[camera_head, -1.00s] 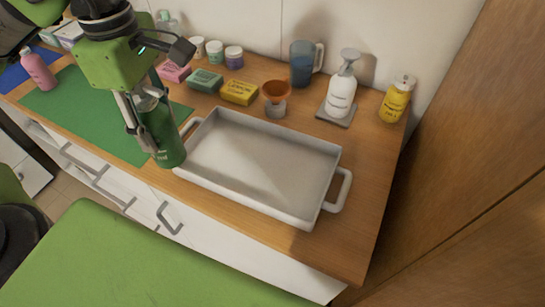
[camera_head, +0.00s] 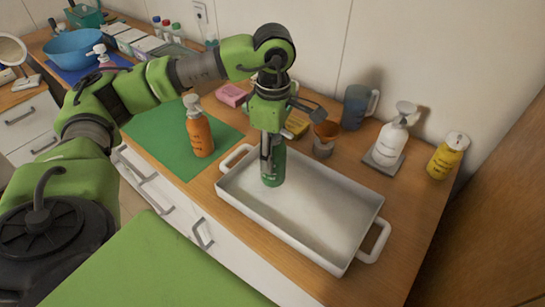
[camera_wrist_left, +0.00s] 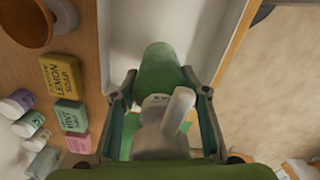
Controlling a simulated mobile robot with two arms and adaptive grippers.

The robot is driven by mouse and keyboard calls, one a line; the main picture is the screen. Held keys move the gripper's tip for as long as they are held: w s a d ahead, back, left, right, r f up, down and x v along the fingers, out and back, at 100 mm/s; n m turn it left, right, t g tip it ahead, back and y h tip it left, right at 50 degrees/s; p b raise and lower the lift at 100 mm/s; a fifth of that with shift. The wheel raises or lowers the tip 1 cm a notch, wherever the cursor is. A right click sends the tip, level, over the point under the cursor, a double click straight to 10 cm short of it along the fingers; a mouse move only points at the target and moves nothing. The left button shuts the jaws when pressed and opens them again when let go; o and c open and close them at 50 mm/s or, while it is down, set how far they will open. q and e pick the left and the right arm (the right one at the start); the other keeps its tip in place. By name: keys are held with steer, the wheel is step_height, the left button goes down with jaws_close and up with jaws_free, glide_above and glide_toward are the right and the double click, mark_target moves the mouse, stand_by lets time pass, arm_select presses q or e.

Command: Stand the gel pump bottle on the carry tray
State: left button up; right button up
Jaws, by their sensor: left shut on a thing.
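The green gel pump bottle (camera_head: 273,168) is in my left gripper (camera_head: 267,148), which is shut on it from above. The bottle looks near upright over the left end of the white carry tray (camera_head: 310,255). Its base shows inside the tray's outline; I cannot tell whether it touches the tray floor. In the left wrist view the bottle's green body (camera_wrist_left: 158,68) and pale pump head (camera_wrist_left: 180,110) lie between the fingers of my left gripper (camera_wrist_left: 160,98). The tray floor (camera_wrist_left: 195,30) shows beyond it. My right gripper is not in view.
An orange pump bottle (camera_head: 200,132) stands on the green mat (camera_head: 165,135), left of the tray. Most of the tray is empty.

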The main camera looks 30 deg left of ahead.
arm_select(q)
step_height(320, 180, down, 2)
steer(key=shift+f+p, duration=0.1)
steer(key=shift+p, duration=0.35)
steer(key=shift+a+f, duration=0.1)
steer(key=shift+f, duration=0.2)
steer(key=shift+f+b, duration=0.15)
steer(key=shift+b, duration=0.15)
steer(key=o, duration=1.3)
steer(key=shift+s, duration=0.1)
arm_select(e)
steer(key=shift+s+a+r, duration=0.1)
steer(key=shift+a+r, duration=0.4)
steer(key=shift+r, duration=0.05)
